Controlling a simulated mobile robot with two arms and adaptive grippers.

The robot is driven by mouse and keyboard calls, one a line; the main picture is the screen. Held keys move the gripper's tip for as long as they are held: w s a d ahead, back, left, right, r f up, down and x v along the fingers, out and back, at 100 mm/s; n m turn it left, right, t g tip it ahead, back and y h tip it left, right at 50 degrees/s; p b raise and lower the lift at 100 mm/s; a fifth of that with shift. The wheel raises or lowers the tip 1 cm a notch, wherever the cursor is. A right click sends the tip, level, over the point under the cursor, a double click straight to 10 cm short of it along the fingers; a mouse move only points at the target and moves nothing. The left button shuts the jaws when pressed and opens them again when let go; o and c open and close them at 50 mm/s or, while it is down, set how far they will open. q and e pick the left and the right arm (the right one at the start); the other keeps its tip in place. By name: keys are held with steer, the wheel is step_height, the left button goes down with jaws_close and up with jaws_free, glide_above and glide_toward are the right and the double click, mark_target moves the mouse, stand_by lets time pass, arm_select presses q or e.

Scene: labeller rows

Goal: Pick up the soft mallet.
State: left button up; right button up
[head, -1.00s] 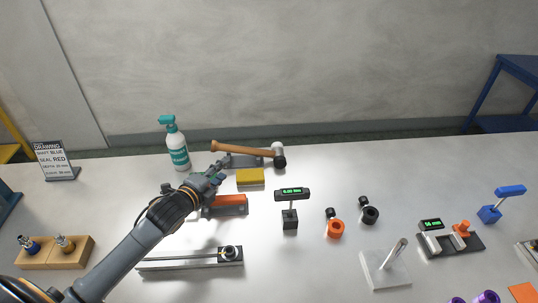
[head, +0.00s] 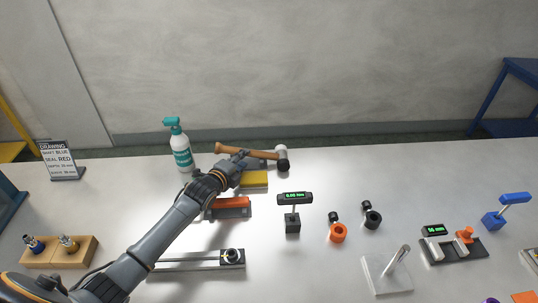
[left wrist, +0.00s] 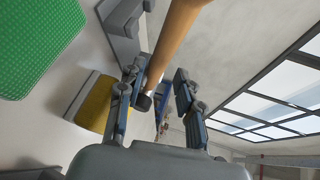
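The soft mallet (head: 250,152) has a wooden handle and a black-and-white head. It lies across a grey cradle at the back of the table, head to the right. In the left wrist view its handle (left wrist: 174,42) runs down from the top edge. My left gripper (head: 239,157) is at the handle, left of the head. In the left wrist view, its fingers (left wrist: 158,80) are apart, one on each side of the handle; I cannot tell whether they touch it. My right gripper is not in view.
A yellow block (head: 254,179) and an orange block (head: 229,207) lie close in front of the mallet. A spray bottle (head: 179,146) stands to its left. A gauge with a green display (head: 294,198) stands front right. Between the small tools the table is clear.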

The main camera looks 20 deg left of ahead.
mark_target(253, 153)
arm_select(q)
steer(key=shift+x, duration=1.75)
steer(key=shift+a, duration=0.1)
steer(key=shift+c, duration=0.2)
jaws_close()
steer(key=shift+w+r, duration=0.1)
steer(key=shift+r, duration=0.1)
